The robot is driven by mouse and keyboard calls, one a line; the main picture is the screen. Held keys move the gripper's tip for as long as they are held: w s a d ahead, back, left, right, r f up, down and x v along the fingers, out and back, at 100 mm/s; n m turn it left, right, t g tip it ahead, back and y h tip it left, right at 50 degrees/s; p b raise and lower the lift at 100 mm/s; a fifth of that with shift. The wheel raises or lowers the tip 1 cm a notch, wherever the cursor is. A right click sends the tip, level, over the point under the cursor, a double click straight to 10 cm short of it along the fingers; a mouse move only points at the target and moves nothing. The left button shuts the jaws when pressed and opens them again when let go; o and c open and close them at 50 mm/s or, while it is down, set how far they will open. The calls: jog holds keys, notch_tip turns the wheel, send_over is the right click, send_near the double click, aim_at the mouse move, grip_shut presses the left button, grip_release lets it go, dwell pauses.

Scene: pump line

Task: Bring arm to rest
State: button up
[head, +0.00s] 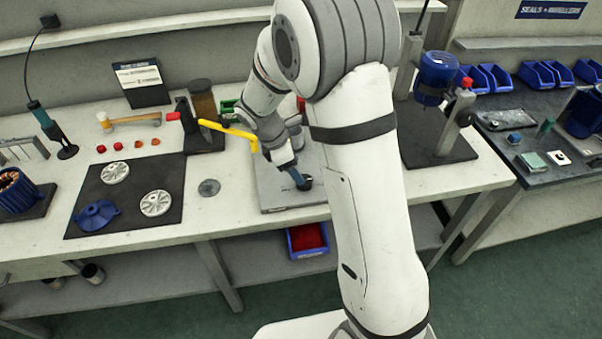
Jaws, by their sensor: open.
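My white arm rises through the middle of the view and folds over at the top, its wrist reaching down to the workbench. My gripper (302,182) is small in the view and points down just above a light grey plate (270,208) on the bench. Its jaws are apart, and I see nothing held between them. Part of the plate and the bench behind it are hidden by my arm.
A yellow-handled tool (228,131) stands close left of my wrist. A black mat (87,225) holds pale discs and a blue impeller (96,215). A blue motor (436,75) on a stand is right of my arm. A blue bin (307,250) sits below.

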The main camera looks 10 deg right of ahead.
jog(key=shift+v, duration=1.1)
jog(key=s+d+r+m+t+y, duration=0.1)
jog(key=s+d+r+m+y, duration=0.1)
jog(key=s+r+m, duration=0.4)
jog(key=s+d+r+m+t+y, duration=0.1)
jog(key=s+d+r+m, duration=0.3)
jog(key=s+m, duration=0.8)
jog(key=s+r+y, duration=0.1)
jog(key=s+r, duration=0.1)
jog(key=s, duration=0.1)
jog(key=shift+s+r+t+y, duration=0.25)
jog(key=shift+s+t+y, duration=0.05)
jog(key=shift+s+t, duration=0.1)
